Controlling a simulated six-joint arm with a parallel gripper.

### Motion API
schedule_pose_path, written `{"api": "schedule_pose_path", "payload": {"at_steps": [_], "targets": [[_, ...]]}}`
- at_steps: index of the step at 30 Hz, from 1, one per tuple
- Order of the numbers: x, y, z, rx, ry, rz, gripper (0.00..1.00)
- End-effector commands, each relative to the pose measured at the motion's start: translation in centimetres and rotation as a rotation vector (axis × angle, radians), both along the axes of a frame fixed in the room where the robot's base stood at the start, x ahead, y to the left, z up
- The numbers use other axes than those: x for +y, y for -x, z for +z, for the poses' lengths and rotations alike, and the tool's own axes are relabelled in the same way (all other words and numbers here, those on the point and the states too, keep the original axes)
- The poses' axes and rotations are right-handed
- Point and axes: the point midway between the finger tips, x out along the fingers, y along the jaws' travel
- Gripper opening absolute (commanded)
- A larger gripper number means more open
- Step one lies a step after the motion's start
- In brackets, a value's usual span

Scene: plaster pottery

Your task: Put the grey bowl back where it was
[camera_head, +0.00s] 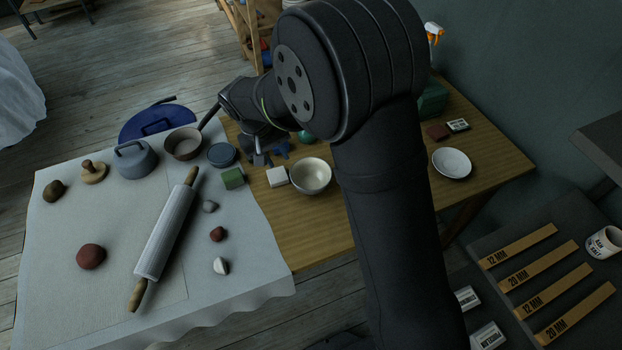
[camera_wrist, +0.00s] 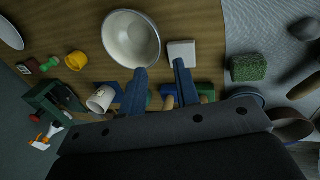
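A bowl, pale inside with a greyish outside (camera_head: 311,177), stands upright on the wooden table. It is the only bowl near my gripper, and it also shows at the top of the wrist view (camera_wrist: 131,41). My gripper (camera_head: 263,159) is left of and behind the bowl in the head view, apart from it. In the wrist view my gripper's two blue fingers (camera_wrist: 160,67) are spread with nothing between them. The bowl's rim lies just beyond the left fingertip. My arm hides part of the table in the head view.
A white block (camera_head: 277,176) and a green sponge (camera_head: 232,178) lie left of the bowl. A shallow white dish (camera_head: 452,163) is on the table's right. The cloth-covered table (camera_head: 70,210) holds a rolling pin (camera_head: 166,232).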

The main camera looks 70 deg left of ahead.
Motion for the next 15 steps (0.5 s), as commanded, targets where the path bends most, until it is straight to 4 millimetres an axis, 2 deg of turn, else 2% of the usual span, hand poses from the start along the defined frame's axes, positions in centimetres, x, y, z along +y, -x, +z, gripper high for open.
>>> {"api": "schedule_pose_path", "payload": {"at_steps": [3, 9, 15], "targets": [[-0.1, -0.8, -2.7, -0.001, 0.003, -0.001, 0.29], [-0.1, -1.8, -6.3, 0.000, 0.002, -0.001, 0.29], [0.0, -2.2, -7.5, 0.000, -0.001, 0.001, 0.29]]}}
